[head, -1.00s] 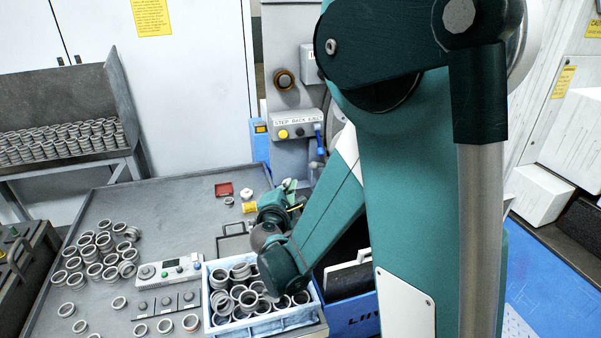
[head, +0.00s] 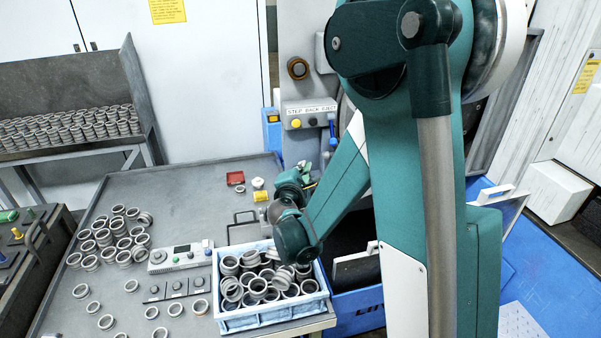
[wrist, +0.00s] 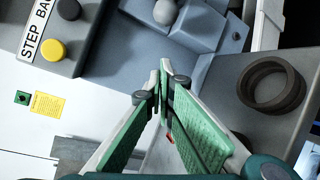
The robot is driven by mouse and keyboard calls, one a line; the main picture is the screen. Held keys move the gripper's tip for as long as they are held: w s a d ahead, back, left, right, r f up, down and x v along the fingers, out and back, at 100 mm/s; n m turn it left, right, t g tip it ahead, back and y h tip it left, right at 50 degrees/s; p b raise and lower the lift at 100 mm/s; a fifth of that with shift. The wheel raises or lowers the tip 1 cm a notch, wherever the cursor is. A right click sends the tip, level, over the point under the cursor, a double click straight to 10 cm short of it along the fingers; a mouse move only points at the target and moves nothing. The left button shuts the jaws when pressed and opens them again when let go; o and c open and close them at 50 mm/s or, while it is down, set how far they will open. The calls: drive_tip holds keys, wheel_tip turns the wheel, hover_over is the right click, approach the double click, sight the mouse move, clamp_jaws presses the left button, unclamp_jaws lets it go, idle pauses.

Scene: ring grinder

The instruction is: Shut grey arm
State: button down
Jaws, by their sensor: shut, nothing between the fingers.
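My gripper (wrist: 163,82) shows in the wrist view with its two green-padded fingers closed together at the tips and nothing between them. In the head view my gripper (head: 305,172) is over the back right of the grey table, in front of the machine, partly hidden by my own wrist. A grey part with a round grey knob (wrist: 166,12) is at the top of the wrist view, beyond the fingertips and apart from them. I cannot tell for sure whether this is the grey arm, or whether it stands open or shut.
The control box (head: 310,117) with yellow and black buttons is on the machine, close to my gripper. A dark round collar (wrist: 272,85) is right of the fingers. A blue-white crate of rings (head: 262,319) stands at the table's front right. Loose rings lie at left.

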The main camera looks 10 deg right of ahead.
drive_tip(key=x, duration=0.4)
drive_tip(key=shift+d, duration=0.1)
drive_tip(key=shift+s+d+r, duration=0.9)
drive_tip(key=shift+s+d, duration=0.3)
drive_tip(key=shift+s, duration=0.1)
drive_tip(key=shift+d, duration=0.1)
drive_tip(key=s+d+b, duration=0.2)
drive_tip(key=s+d, duration=0.1)
drive_tip(key=d, duration=0.5)
drive_tip(key=s+d+b, duration=0.2)
drive_tip(key=s+d, duration=0.1)
drive_tip(key=d, duration=0.5)
